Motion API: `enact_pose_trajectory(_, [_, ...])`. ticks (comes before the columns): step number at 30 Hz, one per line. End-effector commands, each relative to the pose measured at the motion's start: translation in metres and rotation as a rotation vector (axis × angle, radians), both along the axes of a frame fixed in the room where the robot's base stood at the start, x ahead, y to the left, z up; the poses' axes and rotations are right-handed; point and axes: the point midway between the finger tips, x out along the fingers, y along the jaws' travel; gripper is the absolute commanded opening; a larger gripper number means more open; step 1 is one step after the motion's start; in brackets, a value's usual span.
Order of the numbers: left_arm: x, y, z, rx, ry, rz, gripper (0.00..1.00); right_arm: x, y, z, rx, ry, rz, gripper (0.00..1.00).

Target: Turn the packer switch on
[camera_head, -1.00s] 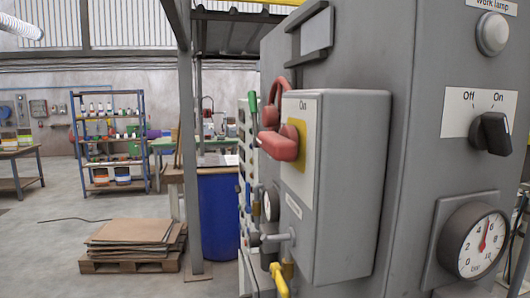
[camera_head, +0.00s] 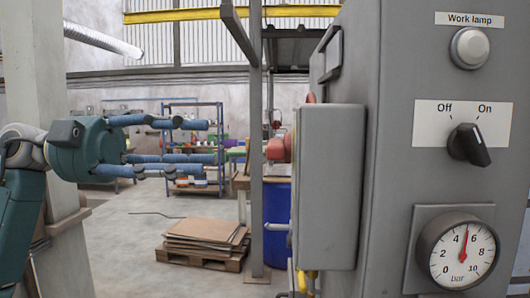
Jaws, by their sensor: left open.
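A black rotary switch (camera_head: 469,145) sits on a white plate marked Off and On, on the front of the grey cabinet (camera_head: 392,110) at the right. A red handle (camera_head: 279,148) shows partly behind the grey box on the cabinet's left side. My left gripper (camera_head: 209,141) is open and empty at the left, its blue fingers pointing right, well apart from the switch. My right gripper is not in view.
A round button (camera_head: 469,48) under a Work lamp label is above the switch, and a pressure gauge (camera_head: 458,252) is below it. The grey box (camera_head: 330,190) juts out left of the panel. A grey post (camera_head: 256,200) and stacked cardboard sheets (camera_head: 205,231) stand farther back.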

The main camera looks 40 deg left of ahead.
Motion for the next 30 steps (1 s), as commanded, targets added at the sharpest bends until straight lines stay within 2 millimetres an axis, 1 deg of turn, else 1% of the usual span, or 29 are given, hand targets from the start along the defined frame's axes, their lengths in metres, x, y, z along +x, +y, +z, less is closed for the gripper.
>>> enact_pose_trajectory(2, [0.005, -0.007, 0.001, 0.002, 0.005, -0.001, 0.44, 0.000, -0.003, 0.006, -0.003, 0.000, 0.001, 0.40])
enact_pose_trajectory(5, [0.013, -0.021, 0.002, 0.000, 0.005, -0.002, 0.44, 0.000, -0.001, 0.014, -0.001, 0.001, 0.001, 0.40])
enact_pose_trajectory(12, [0.037, -0.061, 0.003, -0.001, 0.005, -0.004, 0.44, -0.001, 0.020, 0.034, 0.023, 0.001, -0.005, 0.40])
enact_pose_trajectory(15, [0.045, -0.073, 0.003, -0.002, 0.003, -0.003, 0.44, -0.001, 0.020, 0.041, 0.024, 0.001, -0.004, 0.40])
enact_pose_trajectory(18, [0.051, -0.082, 0.001, -0.002, 0.003, -0.002, 0.44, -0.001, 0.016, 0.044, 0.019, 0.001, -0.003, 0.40])
enact_pose_trajectory(21, [0.054, -0.087, 0.001, -0.003, 0.002, -0.002, 0.44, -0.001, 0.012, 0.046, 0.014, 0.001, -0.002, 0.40])
enact_pose_trajectory(30, [0.055, -0.088, 0.000, -0.005, 0.001, -0.001, 0.44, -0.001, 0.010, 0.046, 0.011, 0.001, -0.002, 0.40])
